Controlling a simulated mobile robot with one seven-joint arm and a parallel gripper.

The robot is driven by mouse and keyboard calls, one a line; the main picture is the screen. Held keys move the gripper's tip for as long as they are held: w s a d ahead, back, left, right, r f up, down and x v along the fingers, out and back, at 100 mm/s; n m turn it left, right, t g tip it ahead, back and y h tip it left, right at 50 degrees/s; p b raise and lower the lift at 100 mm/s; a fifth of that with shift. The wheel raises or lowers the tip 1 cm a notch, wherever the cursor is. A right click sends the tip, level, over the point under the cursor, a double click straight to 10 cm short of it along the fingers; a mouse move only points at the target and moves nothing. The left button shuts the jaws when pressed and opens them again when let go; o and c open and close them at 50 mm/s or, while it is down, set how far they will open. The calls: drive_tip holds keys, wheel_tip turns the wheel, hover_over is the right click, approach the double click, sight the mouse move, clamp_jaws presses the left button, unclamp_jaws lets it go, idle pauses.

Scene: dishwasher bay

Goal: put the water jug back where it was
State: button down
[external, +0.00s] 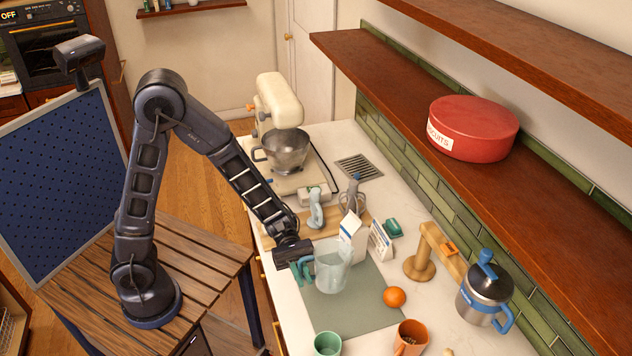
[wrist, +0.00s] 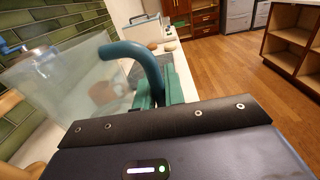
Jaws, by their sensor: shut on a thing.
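The water jug (external: 334,272) is clear and bluish, and appears upright over the grey-green mat (external: 362,310) on the counter. I cannot tell whether its base touches the mat. My gripper (external: 303,268) is shut on the jug's handle from the left side. In the wrist view, the teal curved handle (wrist: 140,55) rises from between the jaws of my gripper (wrist: 160,95). The jug's clear body (wrist: 60,85) fills the left of that view. The jaws partly hide the lower handle.
A white carton (external: 350,238) stands close behind the jug. An orange fruit (external: 394,297) lies to its right. A green cup (external: 327,344) and an orange mug (external: 411,338) stand in front. A wooden stand (external: 420,262) and a steel pot (external: 484,296) are at the right.

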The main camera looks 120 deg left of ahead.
sight(316, 247)
drive_tip(key=a+r, duration=0.1)
drive_tip(key=r, duration=0.1)
drive_tip(key=w+a+r+n+t+y, duration=0.1)
drive_tip(key=r, duration=0.1)
drive_tip(key=w+a+r+y, duration=0.1)
drive_tip(key=a+r, duration=0.1)
drive_tip(key=shift+a+r+n+t, duration=0.1)
drive_tip(key=shift+r+n+t, duration=0.1)
drive_tip(key=shift+n+t, duration=0.2)
wheel_tip(316, 247, down, 20)
drive_tip(key=shift+r, duration=0.15)
idle(0.5)
drive_tip(key=c, duration=1.5)
unclamp_jaws()
